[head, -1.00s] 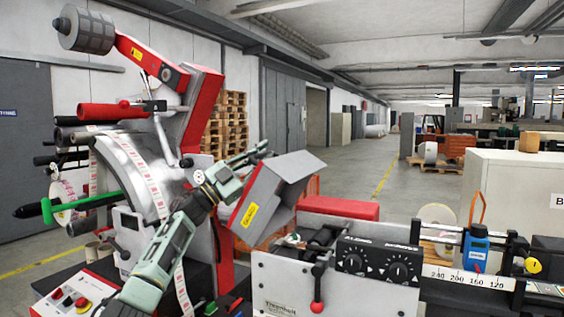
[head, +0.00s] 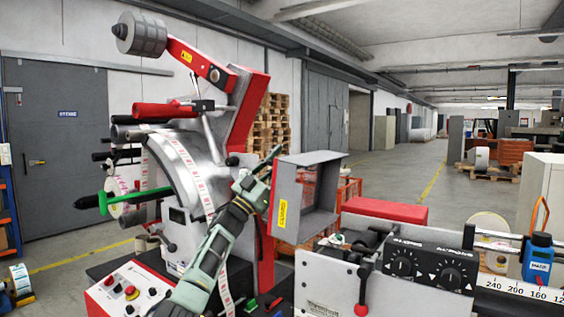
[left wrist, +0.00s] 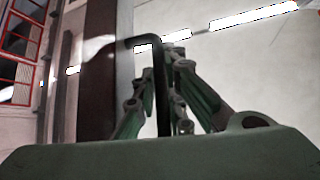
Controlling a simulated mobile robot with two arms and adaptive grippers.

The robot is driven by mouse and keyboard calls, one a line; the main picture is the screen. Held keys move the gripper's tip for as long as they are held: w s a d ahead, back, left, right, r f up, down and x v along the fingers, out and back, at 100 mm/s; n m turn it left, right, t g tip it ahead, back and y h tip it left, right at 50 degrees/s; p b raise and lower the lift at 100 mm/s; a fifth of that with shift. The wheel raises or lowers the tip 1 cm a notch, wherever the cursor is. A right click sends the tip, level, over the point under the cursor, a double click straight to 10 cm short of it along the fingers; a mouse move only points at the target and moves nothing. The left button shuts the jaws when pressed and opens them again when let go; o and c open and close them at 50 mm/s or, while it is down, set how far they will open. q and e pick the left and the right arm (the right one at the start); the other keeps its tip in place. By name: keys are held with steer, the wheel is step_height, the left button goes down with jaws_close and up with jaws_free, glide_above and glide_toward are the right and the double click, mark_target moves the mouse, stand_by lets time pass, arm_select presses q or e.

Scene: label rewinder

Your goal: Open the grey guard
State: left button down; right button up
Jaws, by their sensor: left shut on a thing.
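The grey guard (head: 283,206) is a box-shaped cover with a yellow label, at the middle of the head view. It stands raised above the machine, its hollow side facing right. My left gripper (head: 268,163) is at the guard's left upper edge. In the left wrist view, my left gripper's green fingers (left wrist: 165,100) are closed around a black bent handle (left wrist: 148,41). A dark reddish-brown panel (left wrist: 96,70) shows beside it. The handle is hard to make out in the head view. My right gripper is not in view.
The label rewinder's red arm (head: 200,62) and white label strip (head: 192,168) are left of the guard. A grey control box (head: 325,283) with knobs and a red-tipped lever (head: 362,290) is at the lower right. A red block (head: 384,212) lies behind it.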

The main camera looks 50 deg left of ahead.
arm_select(q)
steer(key=shift+d, duration=0.1)
steer(key=c, duration=2.1)
jaws_free()
steer(key=shift+h, duration=0.3)
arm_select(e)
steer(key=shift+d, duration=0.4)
arm_select(q)
steer(key=shift+s+f, duration=0.25)
steer(key=shift+f, duration=0.15)
steer(key=v, duration=1.1)
steer(key=shift+s, duration=0.1)
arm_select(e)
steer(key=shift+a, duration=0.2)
